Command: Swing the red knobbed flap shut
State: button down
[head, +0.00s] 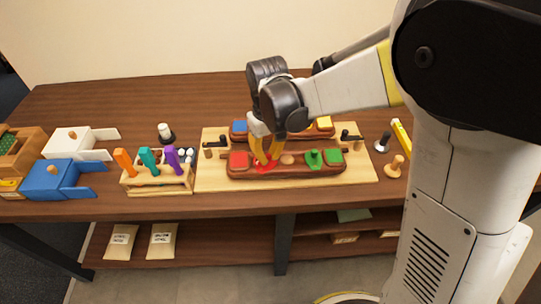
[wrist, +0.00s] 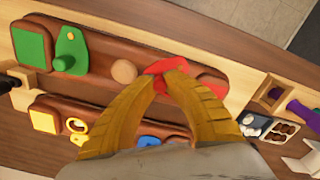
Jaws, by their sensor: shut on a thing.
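The red flap (head: 265,168) is on the front brown wooden bar (head: 270,175) in the head view, right of a red square pad (head: 238,160). I cannot tell exactly how far the flap is swung.
On the same bar are a green knobbed flap (head: 314,159) and a green pad (head: 333,157). A second bar with a blue pad (head: 240,126) and yellow pad (head: 324,122) lies behind. A tool rack (head: 158,178) and blue box (head: 52,178) stand left; a wooden peg (head: 395,166) stands right.

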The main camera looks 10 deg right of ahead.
jog(key=n, duration=0.3)
jog(key=a+n, duration=0.1)
jog(key=shift+w+a, duration=0.1)
jog(key=shift+w, duration=0.25)
jog(key=shift+w+a+n+p, duration=0.1)
jog(key=shift+a+n+p, duration=0.15)
jog(key=shift+n, duration=0.7)
jog(key=shift+a+n+p, duration=0.15)
jog(key=shift+a+n, duration=0.1)
jog(key=shift+n, duration=0.7)
jog(key=c, duration=1.4)
grip_release()
notch_tip(320, 180, up, 12)
